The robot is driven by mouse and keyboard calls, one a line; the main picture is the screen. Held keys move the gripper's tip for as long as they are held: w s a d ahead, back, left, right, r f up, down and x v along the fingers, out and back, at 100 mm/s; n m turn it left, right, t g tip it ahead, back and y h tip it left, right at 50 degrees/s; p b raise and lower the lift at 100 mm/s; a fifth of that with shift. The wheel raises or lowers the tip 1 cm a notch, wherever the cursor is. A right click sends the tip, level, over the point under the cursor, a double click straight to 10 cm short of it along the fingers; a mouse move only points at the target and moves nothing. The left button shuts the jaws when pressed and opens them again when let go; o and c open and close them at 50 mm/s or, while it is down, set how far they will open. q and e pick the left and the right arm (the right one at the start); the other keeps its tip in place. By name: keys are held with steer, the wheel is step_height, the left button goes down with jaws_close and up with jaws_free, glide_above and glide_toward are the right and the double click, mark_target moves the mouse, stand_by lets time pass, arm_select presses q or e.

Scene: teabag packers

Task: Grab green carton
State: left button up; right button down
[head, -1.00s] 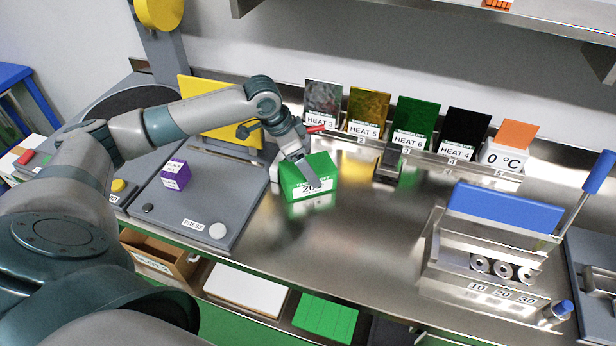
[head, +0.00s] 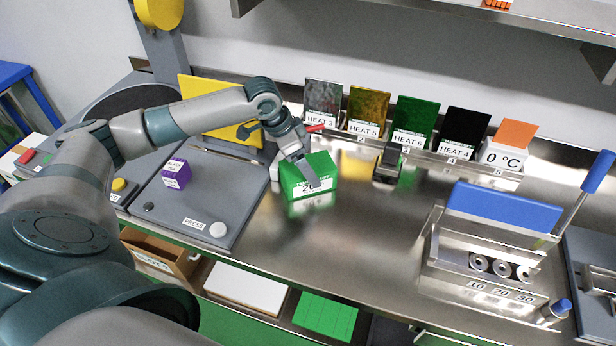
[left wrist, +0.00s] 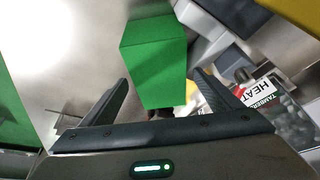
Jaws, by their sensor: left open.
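The green carton (head: 325,168) stands upright on the steel counter, right of the grey press board, with a white number label on its front. My left gripper (head: 304,172) reaches down over it, and one finger crosses the carton's front and covers part of the label. In the left wrist view the carton (left wrist: 158,62) lies between the two spread fingers of the left gripper (left wrist: 162,78). The left gripper is open; whether a finger touches the carton I cannot tell. My right gripper is not in view.
A purple box (head: 175,174) sits on the press board (head: 210,205) at left. Behind stands a rack (head: 450,168) of coloured heat cards, and a yellow panel (head: 215,125) is at left. A steel holder with a blue panel (head: 505,207) is at right.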

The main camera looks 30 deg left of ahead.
arm_select(q)
steer(key=shift+f, duration=0.1)
stand_by(0.5)
steer(key=c, duration=1.4)
steer(key=shift+b, duration=0.5)
steer(key=s+d+r+b, duration=0.1)
steer(key=s+r+b, duration=0.1)
steer(key=s+r, duration=0.2)
steer(key=s+d+r+b, duration=0.1)
steer(key=s+r, duration=0.3)
steer(key=s, duration=0.5)
steer(key=shift+s+d+r+b, duration=0.25)
steer(key=shift+s+d+b, duration=0.1)
steer(key=shift+d, duration=0.3)
steer(key=shift+w, duration=0.1)
